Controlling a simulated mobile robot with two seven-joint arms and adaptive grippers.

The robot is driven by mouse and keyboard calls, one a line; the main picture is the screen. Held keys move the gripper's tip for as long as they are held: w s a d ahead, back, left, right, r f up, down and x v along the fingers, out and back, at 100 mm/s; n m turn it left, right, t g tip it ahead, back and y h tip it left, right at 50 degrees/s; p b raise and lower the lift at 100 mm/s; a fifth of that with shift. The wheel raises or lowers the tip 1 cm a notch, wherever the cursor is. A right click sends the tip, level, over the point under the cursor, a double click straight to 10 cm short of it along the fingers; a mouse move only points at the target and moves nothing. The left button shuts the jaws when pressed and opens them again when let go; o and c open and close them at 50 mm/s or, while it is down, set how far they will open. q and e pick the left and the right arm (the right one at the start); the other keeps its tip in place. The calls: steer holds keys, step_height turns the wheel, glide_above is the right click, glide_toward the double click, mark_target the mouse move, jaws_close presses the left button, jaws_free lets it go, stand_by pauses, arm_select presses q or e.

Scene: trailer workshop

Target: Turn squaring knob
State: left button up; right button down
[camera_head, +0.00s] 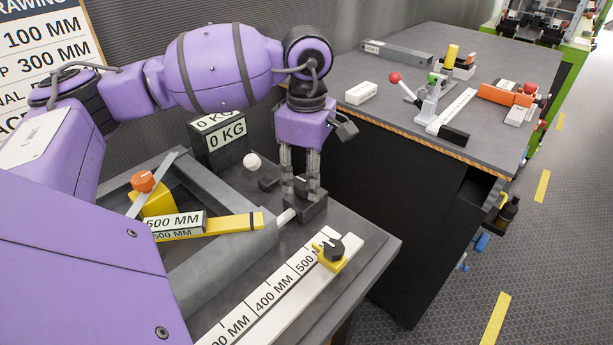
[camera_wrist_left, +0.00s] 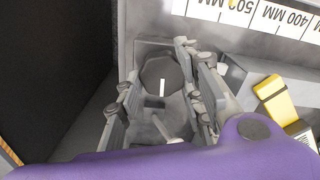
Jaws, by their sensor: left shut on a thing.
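The squaring knob (camera_wrist_left: 158,76) is a dark, many-sided knob with a white line on top, seen in the left wrist view. My left gripper (camera_wrist_left: 160,85) points down over it, with fingers on both sides, shut on it. In the head view the same gripper (camera_head: 300,188) reaches down to a dark block (camera_head: 308,212) at the end of the grey frame; its fingers hide most of the knob there. My right gripper is not in view.
The grey frame (camera_head: 215,262) carries an orange knob (camera_head: 145,181) and a yellow 500 MM bar (camera_head: 235,224). A white scale (camera_head: 272,298) with a black-topped yellow slider (camera_head: 328,255) lies in front. A 0 KG box (camera_head: 220,135) stands behind. A second bench (camera_head: 425,62) holds several tools.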

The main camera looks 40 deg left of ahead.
mark_target(307, 179)
arm_select(q)
steer(key=shift+w+a+r, duration=0.1)
steer(key=shift+w+r, duration=0.1)
stand_by(0.3)
steer(key=o, duration=0.8)
steer(key=shift+o, duration=1.3)
steer(key=shift+f, duration=0.15)
step_height(307, 179, up, 12)
